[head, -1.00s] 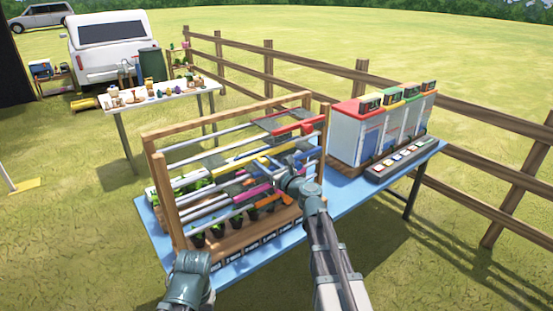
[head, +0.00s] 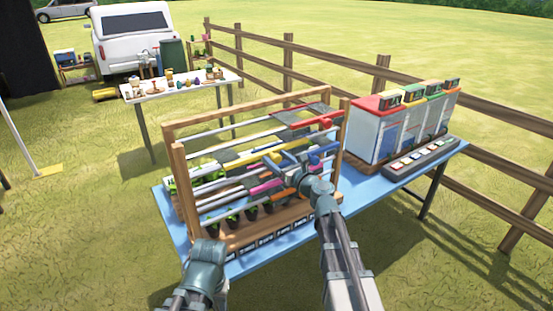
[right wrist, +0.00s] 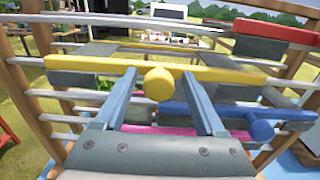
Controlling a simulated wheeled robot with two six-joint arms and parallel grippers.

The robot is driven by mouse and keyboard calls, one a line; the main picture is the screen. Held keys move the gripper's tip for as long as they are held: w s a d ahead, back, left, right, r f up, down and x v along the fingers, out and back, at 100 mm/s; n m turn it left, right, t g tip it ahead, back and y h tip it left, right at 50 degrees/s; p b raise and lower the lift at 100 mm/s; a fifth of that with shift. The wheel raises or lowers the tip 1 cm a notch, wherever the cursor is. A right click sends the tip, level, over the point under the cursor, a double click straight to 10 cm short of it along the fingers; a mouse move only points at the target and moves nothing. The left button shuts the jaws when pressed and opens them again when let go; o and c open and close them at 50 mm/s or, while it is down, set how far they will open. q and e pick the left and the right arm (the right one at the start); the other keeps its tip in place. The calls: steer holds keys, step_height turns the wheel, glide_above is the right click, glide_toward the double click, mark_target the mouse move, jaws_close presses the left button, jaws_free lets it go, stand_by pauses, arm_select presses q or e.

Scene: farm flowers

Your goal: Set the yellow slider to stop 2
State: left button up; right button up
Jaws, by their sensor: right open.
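The yellow slider is a long yellow bar (right wrist: 90,63) with a round yellow knob (right wrist: 159,84), set across a wooden rack of rails. The bar also shows in the head view (head: 236,161). My right gripper (right wrist: 159,74) is open, with one blue finger on each side of the knob; I cannot tell whether either finger touches it. In the head view my right gripper (head: 288,160) is at the rack's front, right of centre. My left gripper (head: 207,252) is low in front of the rack's left end, its fingers not clear. The stop marks are too small to read.
A red slider (right wrist: 275,28) lies above the yellow one, and a blue slider with a blue knob (right wrist: 263,130) lies below right. A pink bar (right wrist: 150,130) is lower. The rack's posts (head: 184,195) bound the rails.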

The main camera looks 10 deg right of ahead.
steer(key=v, duration=1.3)
steer(key=shift+s, duration=0.25)
steer(key=s+a+f+n+g+y, duration=0.1)
steer(key=s+a+f+n+g, duration=0.5)
steer(key=a+n, duration=0.4)
steer(key=s+a+f+n+g+y, duration=0.1)
steer(key=s+a+f+n+g, duration=0.2)
steer(key=a+f+n+g, duration=0.5)
steer(key=s+f+n+g+h, duration=0.1)
steer(key=s+f+n+h, duration=0.2)
steer(key=s+n, duration=0.3)
steer(key=s+f+n+g+h, duration=0.2)
steer(key=s+f+n+h, duration=0.2)
steer(key=n, duration=0.7)
steer(key=s+h, duration=0.2)
steer(key=shift+d+f+n+h, duration=0.15)
steer(key=shift+f+n+h, duration=0.15)
steer(key=shift+f+n, duration=0.1)
